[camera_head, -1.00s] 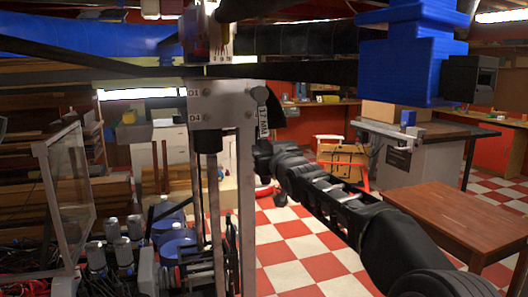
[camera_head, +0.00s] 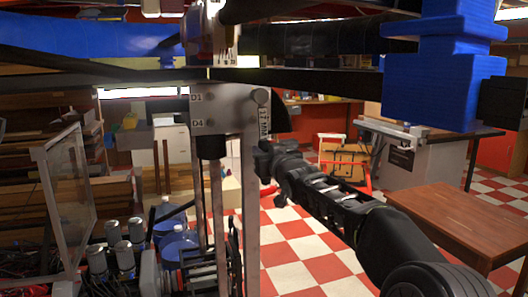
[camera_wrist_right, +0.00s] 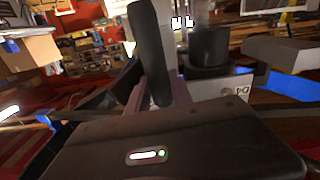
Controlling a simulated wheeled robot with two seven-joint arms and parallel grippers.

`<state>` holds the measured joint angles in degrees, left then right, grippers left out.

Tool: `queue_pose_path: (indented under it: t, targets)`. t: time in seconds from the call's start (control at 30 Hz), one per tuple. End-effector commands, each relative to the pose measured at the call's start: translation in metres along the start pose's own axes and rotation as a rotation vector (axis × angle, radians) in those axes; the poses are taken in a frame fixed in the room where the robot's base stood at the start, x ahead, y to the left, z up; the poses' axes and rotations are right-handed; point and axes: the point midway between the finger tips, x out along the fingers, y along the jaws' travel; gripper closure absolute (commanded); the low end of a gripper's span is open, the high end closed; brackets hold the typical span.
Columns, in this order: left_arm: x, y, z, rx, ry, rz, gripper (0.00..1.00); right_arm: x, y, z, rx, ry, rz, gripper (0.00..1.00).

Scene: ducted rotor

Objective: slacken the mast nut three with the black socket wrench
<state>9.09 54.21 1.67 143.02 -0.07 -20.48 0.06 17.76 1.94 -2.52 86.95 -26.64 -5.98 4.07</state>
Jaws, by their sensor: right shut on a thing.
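The mast plate (camera_head: 225,112), marked D1 and D4, hangs left of centre in the head view with several bolt heads or nuts on its face. I cannot tell which one is mast nut three. My right arm reaches in from the lower right, and its gripper (camera_head: 264,158) is just right of the mast, its fingers unclear there. In the right wrist view, my right gripper (camera_wrist_right: 160,92) is shut on a long black bar, the black socket wrench (camera_wrist_right: 151,48). The wrench's socket end is not clear. The plate (camera_wrist_right: 222,88) is close by on the right. My left gripper is out of view.
A black cylinder (camera_head: 210,146) and grey posts hang under the plate. Black beams and a blue block (camera_head: 428,80) cross overhead. A clear panel (camera_head: 70,200) stands at left, a wooden table (camera_head: 455,220) at right. Checkered floor (camera_head: 300,245) is open between.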

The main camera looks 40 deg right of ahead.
Motion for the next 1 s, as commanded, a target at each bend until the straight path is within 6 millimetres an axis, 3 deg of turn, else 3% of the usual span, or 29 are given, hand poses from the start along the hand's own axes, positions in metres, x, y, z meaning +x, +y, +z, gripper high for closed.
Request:
queue_pose_path:
  t: [0.67,1.0]
  targets:
    - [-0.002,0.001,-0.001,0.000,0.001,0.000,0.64,-0.001,0.000,-0.003,0.000,0.002,-0.001,1.00]
    - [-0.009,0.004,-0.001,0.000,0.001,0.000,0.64,0.009,0.000,-0.003,0.000,0.000,0.000,1.00]
